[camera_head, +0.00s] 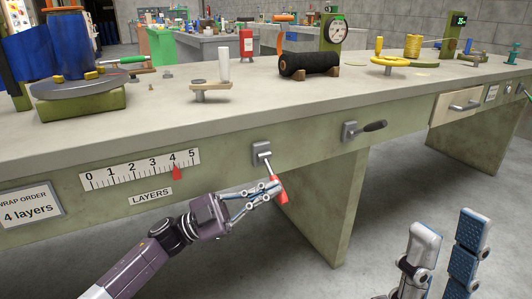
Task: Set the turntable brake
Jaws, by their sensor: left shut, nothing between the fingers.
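The turntable (95,88), a grey disc on a green base, stands at the left of the bench top. On the bench front is a lever (278,190) with a red handle hanging down from a grey bracket. To its right is a second lever (374,126) with a black handle, pointing right. No label shows which one is the brake. My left gripper (273,186) is shut with its fingertips at the red handle, partly covering it; I cannot tell if they touch. My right gripper (445,240) is at the bottom right, its fingers apart and empty.
A layers scale (140,168) has its red pointer near 4. A sign (28,205) reads "4 layers". On the bench top stand a black roll (308,65), a yellow handwheel (388,62) and a white peg (224,65). A bench leg (345,205) stands behind the red lever.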

